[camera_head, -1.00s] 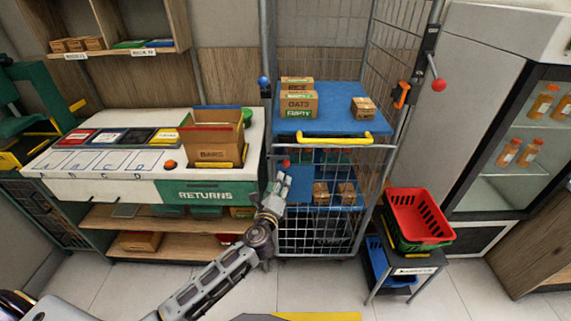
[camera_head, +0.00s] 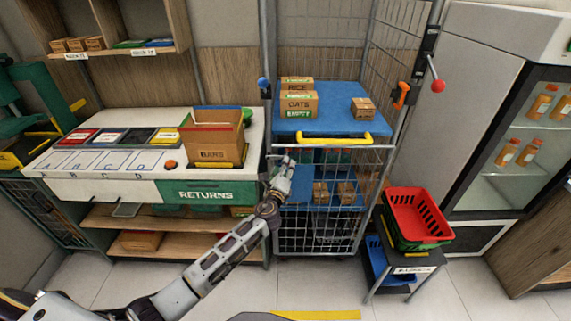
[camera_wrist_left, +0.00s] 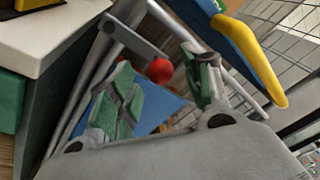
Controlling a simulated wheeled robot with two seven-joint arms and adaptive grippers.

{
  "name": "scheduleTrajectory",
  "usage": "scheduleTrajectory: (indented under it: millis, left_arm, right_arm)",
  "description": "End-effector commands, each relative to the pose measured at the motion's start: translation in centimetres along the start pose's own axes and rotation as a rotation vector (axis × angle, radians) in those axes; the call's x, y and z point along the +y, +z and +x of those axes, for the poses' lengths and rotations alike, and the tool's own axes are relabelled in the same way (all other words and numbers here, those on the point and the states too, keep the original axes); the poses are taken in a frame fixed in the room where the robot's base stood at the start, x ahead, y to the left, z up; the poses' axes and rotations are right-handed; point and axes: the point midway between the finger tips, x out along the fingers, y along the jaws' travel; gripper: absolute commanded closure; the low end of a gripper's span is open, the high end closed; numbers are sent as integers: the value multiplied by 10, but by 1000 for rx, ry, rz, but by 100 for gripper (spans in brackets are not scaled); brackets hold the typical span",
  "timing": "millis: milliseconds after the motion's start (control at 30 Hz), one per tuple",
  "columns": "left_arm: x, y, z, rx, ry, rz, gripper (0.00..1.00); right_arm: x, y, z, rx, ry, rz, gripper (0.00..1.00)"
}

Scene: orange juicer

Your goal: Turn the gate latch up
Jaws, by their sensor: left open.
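The latch shows in the left wrist view as a grey bar (camera_wrist_left: 133,41) with a red ball knob (camera_wrist_left: 160,70) at its end, on the cage cart's left post. The bar slants down to the right in that view. My left gripper (camera_head: 284,164) is at the upper left corner of the cart's front gate (camera_head: 320,232). It is open, with its green-padded fingers on either side of the red knob in the wrist view. I cannot tell whether they touch it. In the head view the gripper largely hides the latch. My right gripper is not in view.
The cart's blue shelf (camera_head: 335,120) holds several boxes, with a yellow handle (camera_head: 321,138) just above the gate. The white returns counter (camera_head: 85,187) stands close on the left. Red and green baskets (camera_head: 418,216) sit on a small stand at right.

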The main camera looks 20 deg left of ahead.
Motion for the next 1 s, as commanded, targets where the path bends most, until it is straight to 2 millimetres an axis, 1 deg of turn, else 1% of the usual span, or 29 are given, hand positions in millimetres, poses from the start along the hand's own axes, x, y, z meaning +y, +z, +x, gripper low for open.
scheduleTrajectory:
  millis: [100,333,500,800,1000]
  left_arm:
    - [-1,0,11,-1,0,-1,51]
    - [-1,0,26,-1,-1,1,51]
    - [0,0,31,0,0,0,51]
    - [0,0,31,0,0,0,51]
    - [0,0,31,0,0,0,76]
  right_arm:
    - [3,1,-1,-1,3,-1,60]
    - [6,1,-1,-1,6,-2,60]
    - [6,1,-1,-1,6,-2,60]
    - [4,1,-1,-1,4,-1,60]
    - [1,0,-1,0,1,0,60]
